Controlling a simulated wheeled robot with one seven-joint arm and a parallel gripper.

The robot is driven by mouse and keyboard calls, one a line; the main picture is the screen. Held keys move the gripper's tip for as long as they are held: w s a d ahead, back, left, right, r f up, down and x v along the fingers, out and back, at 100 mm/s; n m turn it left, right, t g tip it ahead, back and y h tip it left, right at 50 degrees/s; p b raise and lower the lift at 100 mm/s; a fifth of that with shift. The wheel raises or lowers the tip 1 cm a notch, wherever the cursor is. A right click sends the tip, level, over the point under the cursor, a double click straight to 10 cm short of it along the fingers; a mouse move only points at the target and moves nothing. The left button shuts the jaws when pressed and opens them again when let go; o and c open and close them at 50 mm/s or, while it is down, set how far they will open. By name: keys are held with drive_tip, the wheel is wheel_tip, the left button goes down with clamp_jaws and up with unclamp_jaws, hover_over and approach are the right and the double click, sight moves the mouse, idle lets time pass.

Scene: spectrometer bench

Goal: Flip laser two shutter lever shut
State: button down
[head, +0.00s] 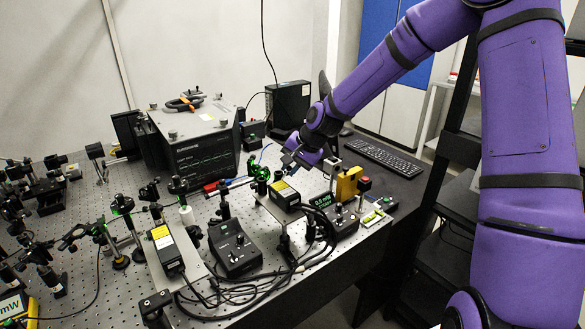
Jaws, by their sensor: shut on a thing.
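My purple arm reaches down from the upper right to the optical bench. My gripper (292,160) is just behind and above a black laser head with a yellow label (285,194). Its jaws are shut on a small part at this laser, which looks like the shutter lever; the fingers and lever are too small and dark to make out their exact angle. A second black laser head with a yellow label (162,238) lies on a plate to the left. I cannot read which laser is number two.
Green-lit optic mounts (260,180) stand just left of the gripper. A yellow block (348,184) is close on the right. Control boxes (235,250) and loose cables lie in front. A large black instrument (195,140) and a keyboard (384,157) are behind.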

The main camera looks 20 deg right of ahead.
drive_tip(key=shift+s+a+r+n+h, duration=0.15)
drive_tip(key=shift+s+a+n+h, duration=0.25)
drive_tip(key=shift+a+h, duration=0.5)
drive_tip(key=shift+s+a+r+t+h, duration=0.1)
drive_tip(key=shift+a+t+h, duration=0.1)
drive_tip(key=shift+h, duration=0.3)
drive_tip(key=shift+s+a+r+t+h, duration=0.1)
drive_tip(key=shift+t+h, duration=0.1)
drive_tip(key=shift+h, duration=0.3)
drive_tip(key=shift+s+a+n+t+h, duration=0.1)
drive_tip(key=shift+a+n+t+h, duration=0.2)
drive_tip(key=shift+h, duration=0.45)
drive_tip(key=shift+s+a+n+t+h, duration=0.1)
drive_tip(key=shift+a+t+h, duration=0.2)
drive_tip(key=shift+h, duration=0.45)
drive_tip(key=shift+a+r, duration=0.2)
drive_tip(key=shift+w+r+h, duration=0.15)
drive_tip(key=shift+r+h, duration=0.05)
drive_tip(key=shift+h, duration=0.1)
drive_tip(key=c, duration=1.1)
unclamp_jaws()
drive_tip(key=v, duration=1)
drive_tip(key=shift+s+r, duration=0.25)
drive_tip(key=shift+s, duration=0.1)
